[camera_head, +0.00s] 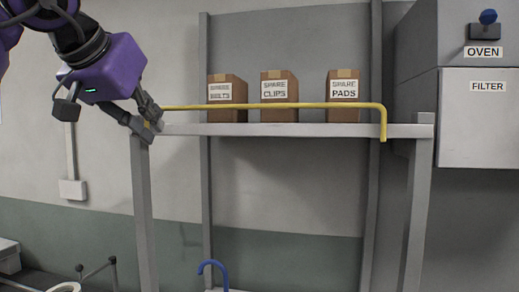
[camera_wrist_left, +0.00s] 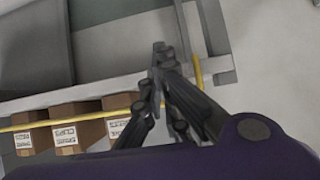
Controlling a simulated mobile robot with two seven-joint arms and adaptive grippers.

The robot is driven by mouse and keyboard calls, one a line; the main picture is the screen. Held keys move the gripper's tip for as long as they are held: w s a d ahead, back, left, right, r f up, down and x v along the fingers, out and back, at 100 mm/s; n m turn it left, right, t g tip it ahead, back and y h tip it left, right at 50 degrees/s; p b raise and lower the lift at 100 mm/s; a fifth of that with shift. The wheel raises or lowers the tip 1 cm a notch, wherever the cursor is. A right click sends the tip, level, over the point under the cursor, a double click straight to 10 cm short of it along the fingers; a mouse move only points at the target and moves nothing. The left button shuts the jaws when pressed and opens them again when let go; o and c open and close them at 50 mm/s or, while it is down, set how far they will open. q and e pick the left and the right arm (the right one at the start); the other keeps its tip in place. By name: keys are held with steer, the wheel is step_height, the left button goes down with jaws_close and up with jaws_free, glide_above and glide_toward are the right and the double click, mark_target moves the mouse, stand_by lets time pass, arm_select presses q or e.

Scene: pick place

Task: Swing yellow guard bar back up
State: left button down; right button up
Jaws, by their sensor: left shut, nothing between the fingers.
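The yellow guard bar (camera_head: 290,106) runs level across the front of the shelf (camera_head: 290,130), just above its edge. Its right end bends down over the shelf's right corner (camera_head: 383,128). Its left end is hidden behind my left gripper (camera_head: 152,122). That gripper is shut and empty at the shelf's left front corner, close by the bar; I cannot tell if it touches it. In the left wrist view the gripper's shut fingers (camera_wrist_left: 160,50) cover part of the bar (camera_wrist_left: 85,115), and a short yellow end (camera_wrist_left: 197,75) shows beside them. My right gripper is not in view.
Cartons labelled spare belts (camera_head: 227,92), spare clips (camera_head: 279,91) and spare pads (camera_head: 343,90) stand on the shelf behind the bar. Grey cabinets marked oven (camera_head: 484,52) and filter (camera_head: 487,86) stand at the right. A blue hook (camera_head: 214,265) is below the shelf.

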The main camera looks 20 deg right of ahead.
arm_select(q)
steer(key=s+a, duration=0.5)
steer(key=s, duration=0.2)
steer(key=shift+s+a+r, duration=0.2)
steer(key=shift+s+r, duration=0.05)
steer(key=shift+r, duration=0.15)
stand_by(0.3)
